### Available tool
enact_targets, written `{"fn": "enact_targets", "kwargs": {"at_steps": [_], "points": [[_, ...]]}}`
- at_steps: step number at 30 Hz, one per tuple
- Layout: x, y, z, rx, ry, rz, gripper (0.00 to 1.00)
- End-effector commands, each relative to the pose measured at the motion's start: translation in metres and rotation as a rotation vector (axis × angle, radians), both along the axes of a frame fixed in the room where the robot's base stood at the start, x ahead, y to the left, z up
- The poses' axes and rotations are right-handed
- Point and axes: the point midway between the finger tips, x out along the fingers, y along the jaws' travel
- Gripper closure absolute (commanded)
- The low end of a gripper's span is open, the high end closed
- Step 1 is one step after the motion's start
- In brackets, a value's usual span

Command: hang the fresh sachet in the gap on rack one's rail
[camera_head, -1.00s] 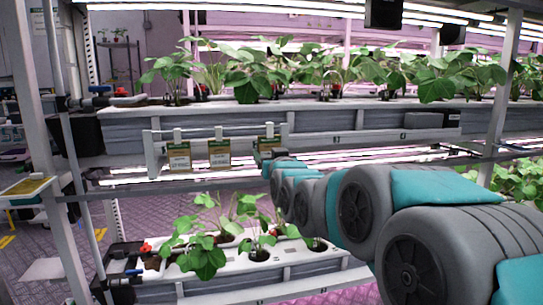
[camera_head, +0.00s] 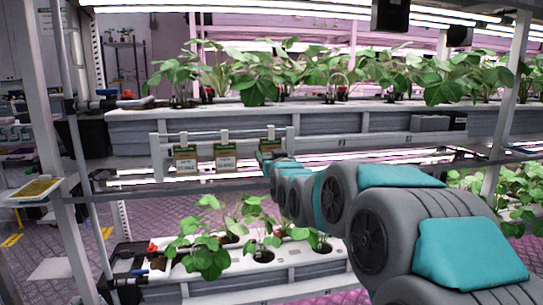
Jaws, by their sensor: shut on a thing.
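Rack one's rail (camera_head: 205,138) is a thin white bar on a bracket in front of the upper trough. Two sachets with green tops and tan labelled bodies hang from it by white clips, one at the left (camera_head: 185,160) and one in the middle (camera_head: 225,157). A third sachet (camera_head: 269,146) is at the right end of the rail, at the tip of my arm. My gripper (camera_head: 273,157) is shut on this sachet, with its fingers mostly hidden by the arm links. I cannot tell whether its clip sits on the rail.
Strawberry plants fill the upper trough (camera_head: 345,118) above the rail. A lower white trough (camera_head: 215,262) with more plants stands below. A yellow card in a tray (camera_head: 35,189) is by the left post. Rack posts stand at both sides.

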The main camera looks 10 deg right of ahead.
Motion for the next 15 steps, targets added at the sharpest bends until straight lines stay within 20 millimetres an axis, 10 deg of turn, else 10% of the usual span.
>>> {"fn": "enact_targets", "kwargs": {"at_steps": [5, 6, 15], "points": [[-0.0001, 0.0000, 0.0000, 0.000, 0.000, 0.000, 0.58], [-0.0001, 0.0000, 0.0001, 0.000, 0.000, 0.000, 0.25], [-0.0001, -0.0005, -0.0001, 0.001, 0.001, -0.001, 0.00]]}}
